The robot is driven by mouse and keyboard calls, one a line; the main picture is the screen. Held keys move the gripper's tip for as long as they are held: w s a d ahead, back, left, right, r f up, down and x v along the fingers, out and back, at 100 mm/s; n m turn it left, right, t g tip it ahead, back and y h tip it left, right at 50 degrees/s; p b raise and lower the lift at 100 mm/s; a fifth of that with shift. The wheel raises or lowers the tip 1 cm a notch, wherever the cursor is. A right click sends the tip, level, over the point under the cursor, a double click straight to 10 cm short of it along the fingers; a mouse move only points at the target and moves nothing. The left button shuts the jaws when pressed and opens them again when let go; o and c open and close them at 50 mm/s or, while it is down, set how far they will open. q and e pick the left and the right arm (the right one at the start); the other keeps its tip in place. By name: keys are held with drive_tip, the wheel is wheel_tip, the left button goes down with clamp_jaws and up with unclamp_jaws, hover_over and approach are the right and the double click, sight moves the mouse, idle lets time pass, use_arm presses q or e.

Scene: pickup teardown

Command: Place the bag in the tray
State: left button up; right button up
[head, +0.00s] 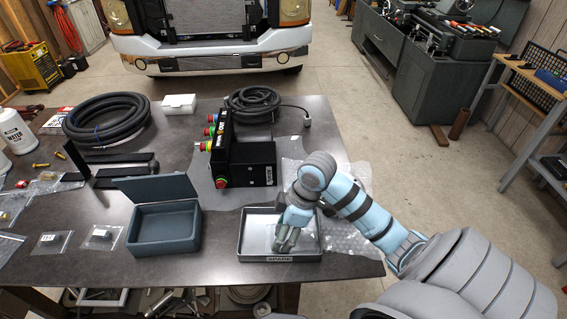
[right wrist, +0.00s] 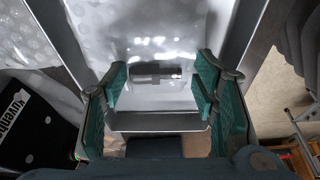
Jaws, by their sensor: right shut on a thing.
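The tray (head: 318,243) is a shallow grey box with a label on its front wall, near the table's front edge. My right gripper (head: 287,240) points down into it from the right. In the right wrist view, the tray (right wrist: 158,121) surrounds the space beyond my right gripper's teal pads (right wrist: 160,88). A clear, shiny plastic bag (right wrist: 150,45) with a dark part lies between and beyond the pads, inside the tray outline. My right gripper is shut on the bag, though the contact is hard to see. My left gripper is not in view.
An open blue-grey box (head: 165,230) stands left of the tray. A black control box (head: 245,160) with coloured buttons stands behind. Bubble wrap (head: 352,262) lies right of the tray. Other small clear bags (head: 50,243) lie at the left. A coiled hose (head: 105,118) lies at the back.

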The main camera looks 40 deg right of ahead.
drive_tip(key=o, duration=1)
drive_tip(key=shift+w+f, duration=0.1)
drive_tip(key=shift+o, duration=0.2)
drive_tip(key=p+v, duration=0.2)
drive_tip(key=v, duration=1)
drive_tip(key=shift+r, duration=0.2)
